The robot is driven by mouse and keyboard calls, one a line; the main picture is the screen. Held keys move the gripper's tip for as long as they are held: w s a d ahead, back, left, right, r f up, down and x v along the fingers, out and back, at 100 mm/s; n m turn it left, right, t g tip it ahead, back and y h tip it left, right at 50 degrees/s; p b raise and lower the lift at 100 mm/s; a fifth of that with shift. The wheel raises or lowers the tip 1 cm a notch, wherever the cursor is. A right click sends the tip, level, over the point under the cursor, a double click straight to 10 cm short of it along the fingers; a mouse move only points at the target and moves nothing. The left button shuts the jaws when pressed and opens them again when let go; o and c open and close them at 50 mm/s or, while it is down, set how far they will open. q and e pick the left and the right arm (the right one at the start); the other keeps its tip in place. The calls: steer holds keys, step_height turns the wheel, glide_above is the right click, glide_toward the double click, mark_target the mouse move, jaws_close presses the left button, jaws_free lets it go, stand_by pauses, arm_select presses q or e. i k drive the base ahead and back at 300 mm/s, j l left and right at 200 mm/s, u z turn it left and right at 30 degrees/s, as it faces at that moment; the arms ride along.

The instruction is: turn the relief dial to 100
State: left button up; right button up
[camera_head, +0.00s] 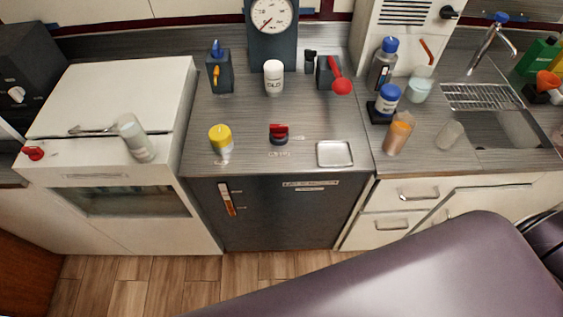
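A small dark knob with a red top (279,131) stands on the grey counter, near its front edge. Small markings (279,154) lie beside it, too small to read; I cannot tell for sure that this is the relief dial or what it is set to. A round white gauge (271,14) with a red needle is on a dark panel at the back, its needle pointing to the lower left. Neither of my grippers is in view.
A yellow-topped cylinder (220,140) and a metal tray (334,154) flank the knob. Behind are a white bottle (274,78), a box with a red lever (339,82) and a dark box with a blue top (218,70). A purple padded surface (430,275) fills the lower right.

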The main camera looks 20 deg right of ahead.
mark_target(310, 55)
steer(key=z, duration=0.75)
